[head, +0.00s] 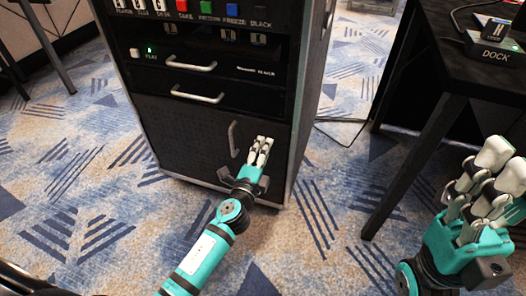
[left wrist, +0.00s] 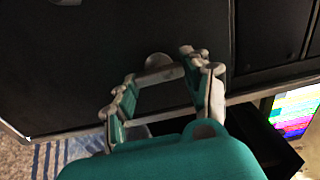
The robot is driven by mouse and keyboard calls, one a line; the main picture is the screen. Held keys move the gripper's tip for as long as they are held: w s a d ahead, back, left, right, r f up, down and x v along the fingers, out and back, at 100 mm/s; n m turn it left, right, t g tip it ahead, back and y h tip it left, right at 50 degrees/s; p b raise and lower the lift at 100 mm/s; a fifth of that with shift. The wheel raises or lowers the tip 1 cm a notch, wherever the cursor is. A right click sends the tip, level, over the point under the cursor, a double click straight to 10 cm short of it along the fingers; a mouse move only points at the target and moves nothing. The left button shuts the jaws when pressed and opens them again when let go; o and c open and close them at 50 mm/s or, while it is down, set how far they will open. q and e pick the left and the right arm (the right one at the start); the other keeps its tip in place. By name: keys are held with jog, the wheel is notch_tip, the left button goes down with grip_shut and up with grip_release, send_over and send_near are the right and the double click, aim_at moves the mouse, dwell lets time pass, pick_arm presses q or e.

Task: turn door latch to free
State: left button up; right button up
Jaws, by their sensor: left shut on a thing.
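The black rack cabinet (head: 150,105) has a lower door (head: 185,131) with a vertical grey pull handle (head: 233,138). My left gripper (head: 260,150) is at the right side of that door, just right of the handle. In the left wrist view, my left gripper (left wrist: 158,84) has a pale metal bar, the door latch (left wrist: 160,76), between its fingertips and is shut on it. A round grey piece (left wrist: 158,60) shows behind the bar. In the head view the fingers hide the latch. My right gripper (head: 490,175) is at the right edge, away from the cabinet; its finger spacing is unclear.
Two drawers with grey handles (head: 192,66) sit above the door, under a row of coloured buttons (head: 183,6). A black table (head: 470,68) with a dock (head: 494,52) stands at the right. A cable (head: 335,138) lies on the floor. Patterned carpet (head: 90,190) is clear in front.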

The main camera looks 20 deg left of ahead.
dwell(0.5)
pick_arm(q)
jog(key=o, duration=1.1)
jog(key=shift+c, duration=0.2)
jog(key=shift+o, duration=0.5)
jog(key=shift+s, duration=0.1)
jog(key=s, duration=1.2)
jog(key=shift+a, duration=0.2)
jog(key=shift+w, duration=0.1)
